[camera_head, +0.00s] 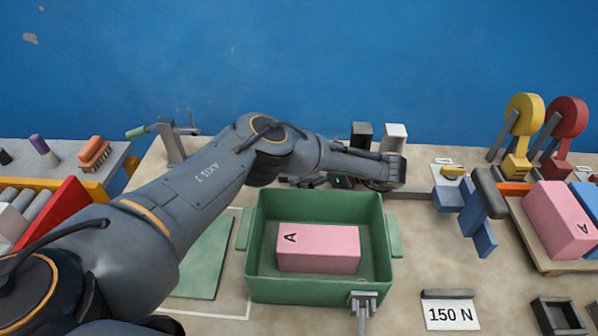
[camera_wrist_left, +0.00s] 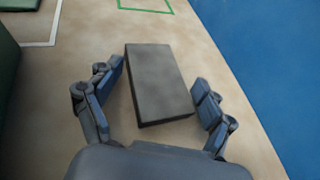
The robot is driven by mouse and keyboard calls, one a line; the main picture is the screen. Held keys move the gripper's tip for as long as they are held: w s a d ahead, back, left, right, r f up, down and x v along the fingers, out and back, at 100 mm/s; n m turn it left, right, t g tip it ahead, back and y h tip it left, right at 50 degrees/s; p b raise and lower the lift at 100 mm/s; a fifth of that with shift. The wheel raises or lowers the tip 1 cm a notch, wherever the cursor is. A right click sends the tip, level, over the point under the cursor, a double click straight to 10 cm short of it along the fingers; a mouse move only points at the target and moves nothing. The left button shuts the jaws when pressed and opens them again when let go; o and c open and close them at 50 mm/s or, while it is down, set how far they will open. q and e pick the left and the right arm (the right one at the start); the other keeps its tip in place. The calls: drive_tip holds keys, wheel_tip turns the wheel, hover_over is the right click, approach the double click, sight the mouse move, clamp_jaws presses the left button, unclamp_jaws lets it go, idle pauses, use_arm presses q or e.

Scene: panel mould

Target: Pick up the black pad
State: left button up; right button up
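The black pad (camera_wrist_left: 158,85) is a dark, flat rectangular block on the tan tabletop in the left wrist view. My left gripper (camera_wrist_left: 158,82) is open, with one blue finger on each side of the pad's near part. Gaps show between the fingers and the pad, and I see no contact. In the head view my left arm reaches across from the left, and its gripper (camera_head: 305,182) is low behind the green box, partly hidden by the arm. I cannot make out the pad there. My right gripper is not in view.
The green box (camera_head: 257,245) holds a pink block (camera_head: 318,249) marked A. A black block (camera_head: 361,135) and a white block (camera_head: 395,137) stand near the blue wall. A green sheet (camera_head: 205,260) lies left of the box.

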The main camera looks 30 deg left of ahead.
use_arm(q)
drive_tip(key=c, duration=0.7)
drive_tip(key=shift+o, duration=0.2)
